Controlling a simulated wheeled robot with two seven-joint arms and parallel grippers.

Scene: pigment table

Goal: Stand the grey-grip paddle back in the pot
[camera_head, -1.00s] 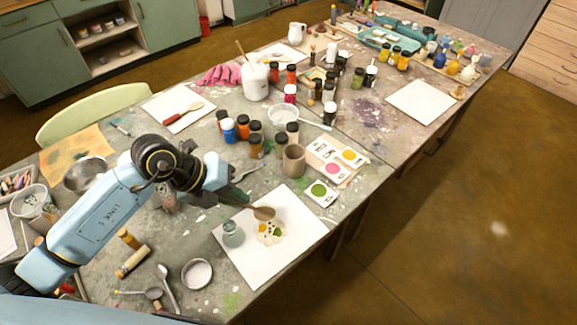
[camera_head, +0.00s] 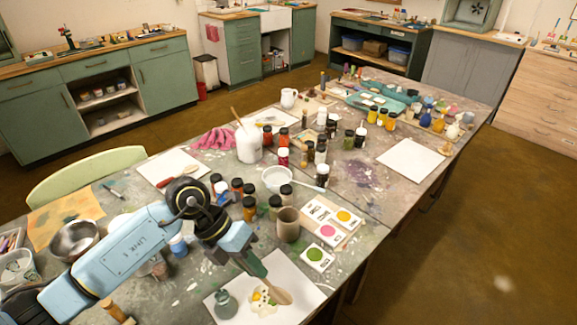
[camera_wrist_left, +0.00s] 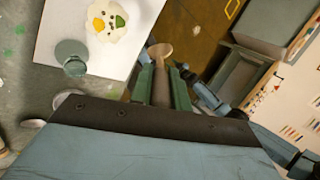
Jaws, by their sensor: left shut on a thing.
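My left gripper (camera_head: 262,272) is shut on a wooden paddle (camera_head: 281,296), whose broad end points down and to the right in the head view. In the left wrist view the paddle (camera_wrist_left: 161,52) stands out between the green fingers (camera_wrist_left: 162,80). The fingers hide part of its handle, so I cannot make out the grip's colour well. A plain brown pot (camera_head: 289,226) stands upright on the table, beyond the gripper and slightly to the right. The gripper and paddle are apart from it.

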